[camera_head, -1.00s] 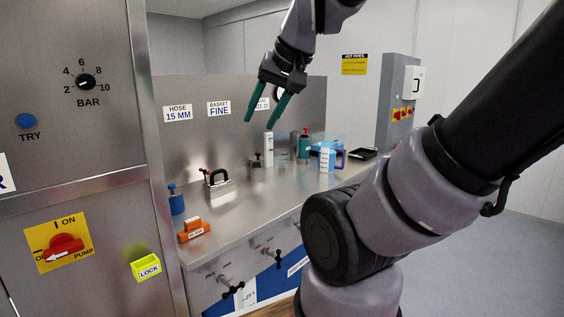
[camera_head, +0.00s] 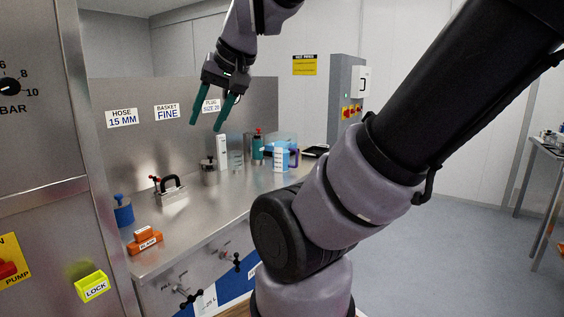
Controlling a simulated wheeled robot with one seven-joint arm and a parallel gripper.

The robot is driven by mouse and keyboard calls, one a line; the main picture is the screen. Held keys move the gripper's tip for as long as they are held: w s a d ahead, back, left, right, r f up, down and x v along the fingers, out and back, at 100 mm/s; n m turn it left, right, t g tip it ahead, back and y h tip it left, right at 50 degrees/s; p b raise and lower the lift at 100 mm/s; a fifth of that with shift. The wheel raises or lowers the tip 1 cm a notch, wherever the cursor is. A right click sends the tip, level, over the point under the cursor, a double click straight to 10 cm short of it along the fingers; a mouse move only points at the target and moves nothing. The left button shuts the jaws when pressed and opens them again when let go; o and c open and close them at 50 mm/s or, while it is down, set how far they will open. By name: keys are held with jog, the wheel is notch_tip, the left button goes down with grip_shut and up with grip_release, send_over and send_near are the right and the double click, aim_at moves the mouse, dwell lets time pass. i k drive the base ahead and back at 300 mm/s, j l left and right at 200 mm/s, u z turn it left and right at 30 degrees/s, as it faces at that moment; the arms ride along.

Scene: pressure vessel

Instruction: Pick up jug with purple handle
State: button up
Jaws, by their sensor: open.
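The jug (camera_head: 281,160) is a light blue vessel with white markings and a purple handle (camera_head: 295,158) on its right side. It stands upright at the right end of the steel counter, near the counter's front edge. My gripper (camera_head: 208,117) hangs in the air above the counter, up and to the left of the jug. Its two green fingers point down and are spread apart with nothing between them. The gripper and jug are clearly apart.
Close to the jug stand a dark green bottle (camera_head: 257,146), a clear beaker (camera_head: 236,158), a white box (camera_head: 222,152) and a black tray (camera_head: 315,151). A black-handled tool (camera_head: 172,188), orange block (camera_head: 146,240) and blue cylinder (camera_head: 123,212) sit left. The steel counter (camera_head: 205,212) is bare at centre.

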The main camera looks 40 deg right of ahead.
aim_at(281, 152)
jog(key=i+l, duration=0.25)
jog(key=l, duration=0.3)
jog(key=i+l+z, duration=0.15)
jog(key=l, duration=0.4)
jog(key=i+l, duration=0.35)
jog(key=l, duration=0.2)
jog(key=i+l+z, duration=0.1)
jog(key=i+l, duration=0.15)
jog(key=l, duration=0.3)
jog(key=i+l+z, duration=0.1)
jog(key=i+l, duration=0.2)
jog(key=l, duration=0.2)
jog(key=i+l, duration=0.3)
jog(key=l, duration=0.2)
jog(key=i+l+z, duration=0.1)
jog(key=i+l, duration=0.15)
jog(key=l, duration=0.25)
